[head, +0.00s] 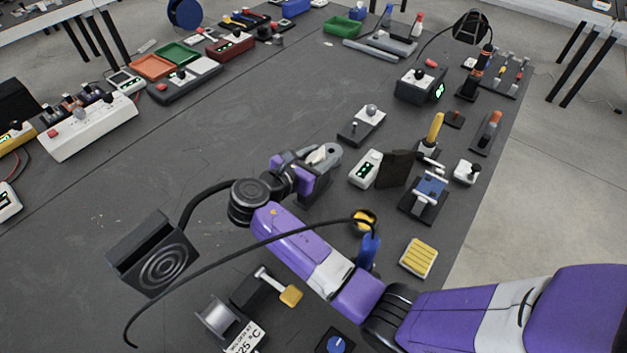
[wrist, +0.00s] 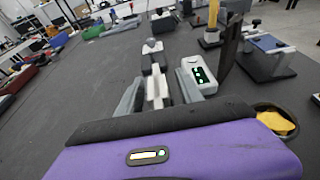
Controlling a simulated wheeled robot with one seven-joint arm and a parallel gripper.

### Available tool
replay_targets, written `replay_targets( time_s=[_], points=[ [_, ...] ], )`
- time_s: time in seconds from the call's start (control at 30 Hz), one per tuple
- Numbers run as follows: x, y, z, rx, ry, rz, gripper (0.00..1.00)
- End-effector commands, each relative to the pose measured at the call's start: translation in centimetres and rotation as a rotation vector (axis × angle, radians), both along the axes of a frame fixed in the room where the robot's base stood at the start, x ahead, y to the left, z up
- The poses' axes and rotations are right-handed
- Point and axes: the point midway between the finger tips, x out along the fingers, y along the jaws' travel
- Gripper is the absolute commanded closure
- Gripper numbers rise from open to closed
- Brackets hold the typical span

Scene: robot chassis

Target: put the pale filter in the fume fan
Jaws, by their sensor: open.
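A pale yellow ribbed pad with a light edge, apparently the pale filter (head: 419,258), lies flat near the table's right edge in the head view. It does not show clearly in the wrist view. The fume fan (head: 155,255) appears to be the dark box with a ringed round face at the left. My gripper (head: 318,160) is over the middle of the table, well apart from both. In the wrist view my gripper (wrist: 158,88) has its fingers apart. A small whitish piece shows between them; I cannot tell whether it is part of the gripper.
A dark upright panel (head: 395,168) stands beside a white meter (head: 365,169) and a blue-topped clamp (head: 430,190). A pot with yellow wool (head: 365,220) is near my arm. A black cable loops from the fan side across my arm. The table's left middle is clear.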

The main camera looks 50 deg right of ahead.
Motion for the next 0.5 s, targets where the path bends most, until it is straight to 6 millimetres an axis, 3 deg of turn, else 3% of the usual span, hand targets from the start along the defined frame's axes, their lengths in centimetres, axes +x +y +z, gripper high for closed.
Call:
replay_targets(
  time_s=[0.3,0.5],
  points=[
    [0.02,-0.37,0.01,0.000,0.000,0.000,0.58],
    [0.02,-0.35,0.00,0.000,0.000,0.000,0.98]
  ],
)
